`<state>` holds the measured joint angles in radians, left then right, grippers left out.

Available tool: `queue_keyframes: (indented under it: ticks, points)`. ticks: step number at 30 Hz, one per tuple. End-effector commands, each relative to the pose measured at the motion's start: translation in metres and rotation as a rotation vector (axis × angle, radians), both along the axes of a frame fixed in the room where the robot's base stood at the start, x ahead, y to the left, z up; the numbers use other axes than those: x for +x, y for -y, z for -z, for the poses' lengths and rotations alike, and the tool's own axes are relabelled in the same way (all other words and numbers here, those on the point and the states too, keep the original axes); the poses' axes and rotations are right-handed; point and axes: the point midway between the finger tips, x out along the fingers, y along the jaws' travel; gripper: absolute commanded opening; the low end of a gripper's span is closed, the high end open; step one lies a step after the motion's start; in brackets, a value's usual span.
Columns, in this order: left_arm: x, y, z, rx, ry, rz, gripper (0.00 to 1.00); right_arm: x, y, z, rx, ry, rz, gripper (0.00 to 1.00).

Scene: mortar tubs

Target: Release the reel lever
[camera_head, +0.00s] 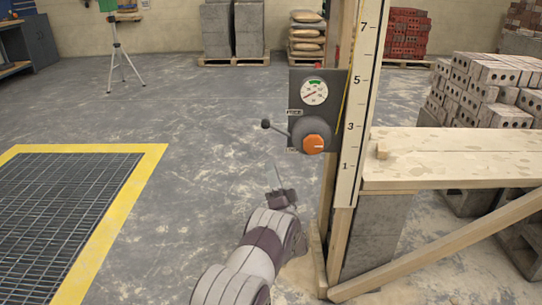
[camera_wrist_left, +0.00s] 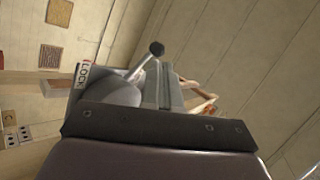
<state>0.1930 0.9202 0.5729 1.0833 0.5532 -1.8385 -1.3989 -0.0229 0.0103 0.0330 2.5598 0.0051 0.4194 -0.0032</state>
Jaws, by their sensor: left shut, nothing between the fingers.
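The reel lever (camera_head: 283,131) is a thin rod with a black ball knob, pointing left and slightly up from a dark grey round reel with an orange knob (camera_head: 313,144). The reel sits on a dark panel (camera_head: 298,84) on the timber post. My left gripper (camera_head: 276,168) is shut and empty, below the lever and apart from it in the head view. In the left wrist view the lever's ball knob (camera_wrist_left: 156,48) shows just beyond the shut fingers (camera_wrist_left: 165,88), beside a LOCK label (camera_wrist_left: 84,74). The fingers partly hide the reel there. My right gripper is not seen.
A white numbered scale board (camera_head: 354,110) stands right of the panel, which carries a round gauge (camera_head: 314,91). A plank bench (camera_head: 450,160) and a diagonal brace (camera_head: 440,245) are on the right. A yellow-edged floor grate (camera_head: 65,215) lies left. Open floor lies between.

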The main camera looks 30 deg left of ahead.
Motion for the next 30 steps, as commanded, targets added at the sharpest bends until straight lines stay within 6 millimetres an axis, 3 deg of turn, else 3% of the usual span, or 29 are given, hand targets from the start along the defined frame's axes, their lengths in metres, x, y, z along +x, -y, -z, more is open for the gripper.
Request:
queue_keyframes:
  ticks: [6, 12, 28, 30]
  points:
    - [-0.020, 0.021, 0.027, -0.001, -0.004, 0.002, 0.00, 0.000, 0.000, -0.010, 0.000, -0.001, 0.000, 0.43]
    - [-0.027, 0.027, 0.037, -0.001, -0.002, 0.001, 0.00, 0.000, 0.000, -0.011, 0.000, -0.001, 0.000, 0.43]
    - [-0.027, 0.027, 0.038, -0.007, 0.007, 0.010, 0.00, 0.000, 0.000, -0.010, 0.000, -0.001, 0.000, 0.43]
    - [-0.018, 0.023, 0.048, -0.088, 0.003, 0.080, 0.00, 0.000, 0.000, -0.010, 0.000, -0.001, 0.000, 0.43]
